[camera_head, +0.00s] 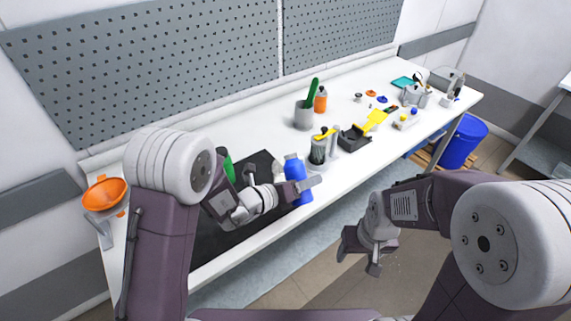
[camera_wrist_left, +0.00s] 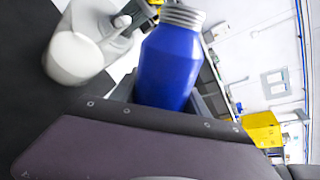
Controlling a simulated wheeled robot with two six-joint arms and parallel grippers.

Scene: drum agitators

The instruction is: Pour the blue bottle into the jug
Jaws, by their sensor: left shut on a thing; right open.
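The blue bottle (camera_head: 294,170) is near the table's front edge, its neck up and leaning slightly. My left gripper (camera_head: 298,187) is shut on its body. In the left wrist view the bottle (camera_wrist_left: 168,65) stands between the fingers, with a pale threaded neck at the top. A whitish vessel (camera_wrist_left: 78,50), which looks like the jug, is left of the bottle in that view and apart from it. In the head view it is mostly hidden behind my left arm. I cannot tell whether the bottle touches the table. My right gripper (camera_head: 358,256) is open and empty, off the table's front.
A black mat (camera_head: 212,244) lies under my left arm. An orange funnel (camera_head: 105,192) is at the far left. A pegboard (camera_head: 150,70) backs the table.

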